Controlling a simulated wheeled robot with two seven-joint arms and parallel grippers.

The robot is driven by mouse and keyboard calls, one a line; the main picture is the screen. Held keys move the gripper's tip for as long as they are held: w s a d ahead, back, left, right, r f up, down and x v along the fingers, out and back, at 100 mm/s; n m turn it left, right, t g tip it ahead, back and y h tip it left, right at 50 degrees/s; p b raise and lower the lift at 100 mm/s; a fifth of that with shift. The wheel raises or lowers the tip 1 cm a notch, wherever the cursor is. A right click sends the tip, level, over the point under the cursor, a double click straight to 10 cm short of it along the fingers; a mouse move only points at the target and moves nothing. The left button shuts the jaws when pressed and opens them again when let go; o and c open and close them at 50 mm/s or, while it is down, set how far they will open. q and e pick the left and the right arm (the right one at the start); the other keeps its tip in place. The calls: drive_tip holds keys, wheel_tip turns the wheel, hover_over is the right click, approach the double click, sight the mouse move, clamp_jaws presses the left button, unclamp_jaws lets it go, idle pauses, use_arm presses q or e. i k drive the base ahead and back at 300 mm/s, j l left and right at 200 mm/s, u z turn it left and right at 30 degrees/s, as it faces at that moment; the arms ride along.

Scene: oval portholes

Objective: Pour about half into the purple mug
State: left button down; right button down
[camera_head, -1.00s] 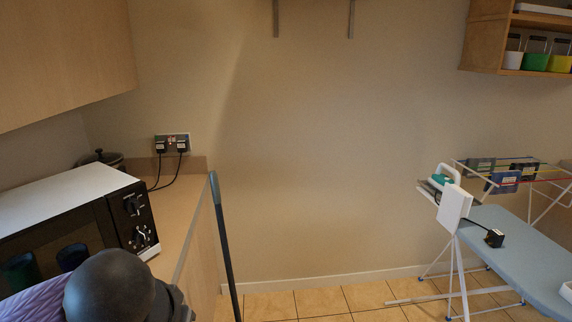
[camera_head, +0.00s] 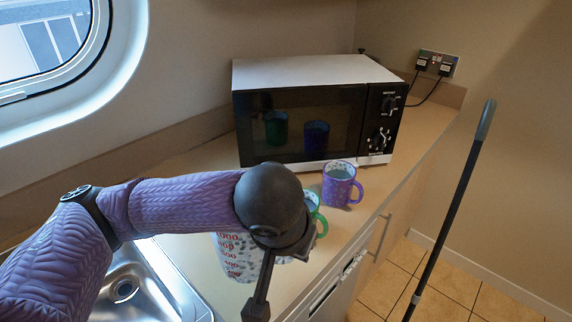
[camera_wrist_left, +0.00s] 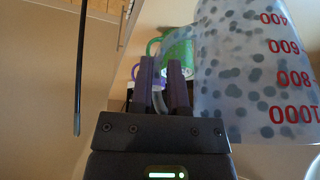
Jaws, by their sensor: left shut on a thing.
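The purple mug (camera_head: 341,184) stands upright on the worktop in front of the microwave, its patterned side and handle showing. A green mug (camera_head: 319,216) stands nearer, partly hidden behind my left wrist; it also shows in the left wrist view (camera_wrist_left: 179,50). A clear measuring jug with red numbers (camera_head: 232,262) is below my wrist, partly hidden. In the left wrist view the jug (camera_wrist_left: 245,70) shows dark round spots; I cannot tell how full it is. My left gripper (camera_wrist_left: 166,70) is shut on the jug's handle. My right gripper is out of view.
The microwave (camera_head: 305,110) stands behind the mugs, with both mugs mirrored in its door. A steel sink (camera_head: 150,285) is at the lower left. The worktop's front edge runs close by on the right. A dark pole (camera_head: 450,205) leans beyond it.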

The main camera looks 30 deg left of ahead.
sight(338, 176)
drive_tip(key=i+u, duration=0.1)
drive_tip(key=u, duration=0.35)
drive_tip(key=z, duration=0.4)
drive_tip(key=i+l+z, duration=0.1)
drive_tip(key=z, duration=0.3)
drive_tip(key=i+z, duration=0.15)
drive_tip(key=z, duration=0.25)
